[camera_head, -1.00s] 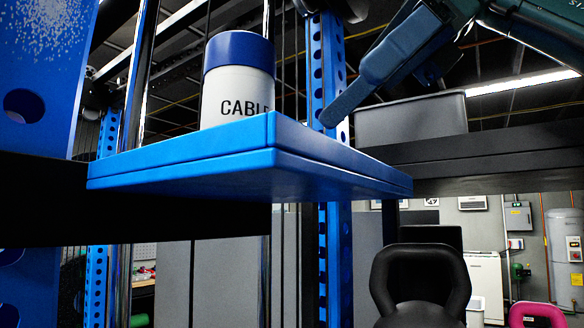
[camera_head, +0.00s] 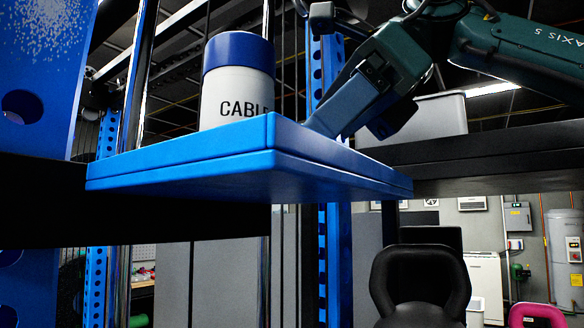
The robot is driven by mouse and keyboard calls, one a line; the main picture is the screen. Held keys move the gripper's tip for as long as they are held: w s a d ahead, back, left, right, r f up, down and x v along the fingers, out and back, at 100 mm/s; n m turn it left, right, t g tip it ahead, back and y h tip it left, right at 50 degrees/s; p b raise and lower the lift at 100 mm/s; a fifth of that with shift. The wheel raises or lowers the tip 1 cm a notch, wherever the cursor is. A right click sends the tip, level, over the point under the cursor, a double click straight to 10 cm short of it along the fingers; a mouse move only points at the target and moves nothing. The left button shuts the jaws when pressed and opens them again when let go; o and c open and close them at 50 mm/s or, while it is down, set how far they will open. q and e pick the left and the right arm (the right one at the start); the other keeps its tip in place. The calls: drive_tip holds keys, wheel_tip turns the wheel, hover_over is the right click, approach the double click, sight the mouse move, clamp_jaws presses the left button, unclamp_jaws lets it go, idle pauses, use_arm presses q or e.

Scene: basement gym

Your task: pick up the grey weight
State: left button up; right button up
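No grey weight can be made out for certain. A blue shelf (camera_head: 230,172) is seen from slightly below, so most of its top is hidden. A white can with a blue lid (camera_head: 237,80), lettered "CABL…", stands on it. My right gripper (camera_head: 343,122) reaches down from the upper right to the shelf's far right edge, right of the can. Its fingertips are partly hidden by the edge, and I cannot see whether anything is between them. My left gripper is not in view.
A grey bin (camera_head: 437,115) sits on a black ledge (camera_head: 490,155) behind my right gripper. A black kettlebell (camera_head: 420,285) and a pink handle (camera_head: 536,314) show below right. Blue perforated uprights (camera_head: 333,245) stand around the shelf.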

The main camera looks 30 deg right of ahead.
drive_tip(key=c, duration=1.2)
drive_tip(key=shift+c, duration=0.2)
drive_tip(key=shift+r, duration=0.1)
